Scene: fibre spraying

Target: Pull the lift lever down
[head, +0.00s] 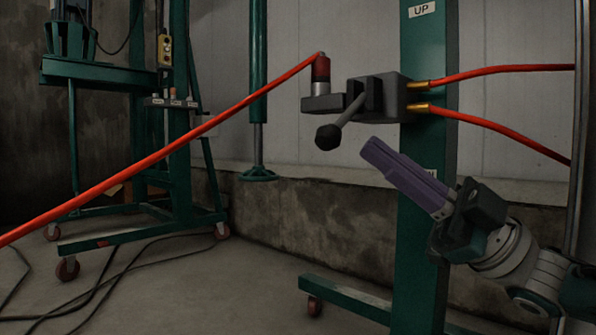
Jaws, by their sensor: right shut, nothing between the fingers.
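The lift lever (338,128) is a short metal rod with a black ball knob (328,137) at its lower end. It slants down to the left from a dark valve block (379,97) on a green post (428,120). A label reading "UP" (422,10) is above on the post; a second label lower down is mostly hidden behind my gripper. My right gripper (372,152), with purple fingers, comes from the lower right. It is shut and empty, just right of and slightly below the knob, apart from it in the picture. My left gripper is not in view.
Red hoses (500,70) run right from brass fittings on the valve. Another long red hose (160,152) slants down left from it. A green wheeled stand (180,190) is at the left, with black cables (110,278) on the floor. The floor at centre is clear.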

